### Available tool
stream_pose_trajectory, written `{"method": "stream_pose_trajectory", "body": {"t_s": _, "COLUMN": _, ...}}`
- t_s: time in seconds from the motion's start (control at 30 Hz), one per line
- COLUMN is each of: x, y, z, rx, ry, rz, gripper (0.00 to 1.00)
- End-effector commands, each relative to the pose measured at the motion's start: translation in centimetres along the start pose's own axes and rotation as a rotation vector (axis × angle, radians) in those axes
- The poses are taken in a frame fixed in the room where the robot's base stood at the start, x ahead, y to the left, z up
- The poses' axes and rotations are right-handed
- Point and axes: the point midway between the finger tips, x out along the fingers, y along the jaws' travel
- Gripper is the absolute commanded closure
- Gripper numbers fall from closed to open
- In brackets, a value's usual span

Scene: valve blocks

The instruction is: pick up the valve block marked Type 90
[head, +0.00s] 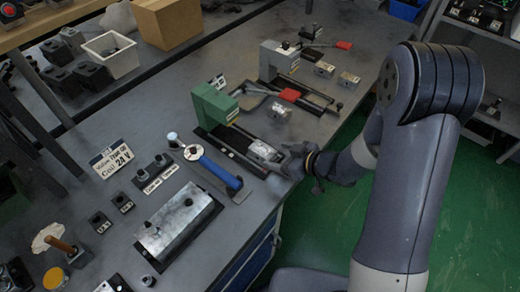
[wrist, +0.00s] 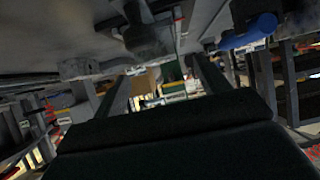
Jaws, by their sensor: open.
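Several small metal valve blocks lie on the workbench in the head view. One silvery block (head: 264,151) sits at the front end of the green clamp fixture. Another block (head: 281,110) lies behind it, and two more, a left one (head: 324,69) and a right one (head: 348,79), lie further back. Their markings are too small to read, so I cannot tell which is Type 90. My gripper (head: 287,163) is open, low at the bench's front edge, close beside the silvery block; I cannot tell whether they touch. In the wrist view, my fingers (wrist: 165,85) stand apart.
The green fixture (head: 213,104) and a grey one (head: 279,60) stand on the bench (head: 110,215). A blue-handled tool (head: 215,170), a large metal block (head: 179,222) and a sign (head: 111,160) are left of my gripper. Green floor (head: 360,215) is open in front.

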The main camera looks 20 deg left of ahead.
Motion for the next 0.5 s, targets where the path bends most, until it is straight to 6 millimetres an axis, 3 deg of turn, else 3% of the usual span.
{"method": "stream_pose_trajectory", "body": {"t_s": 0.5, "x": 5.6, "y": 0.2, "z": -0.5, "rx": -0.001, "ry": 0.0, "rz": -0.001, "gripper": 0.29}}
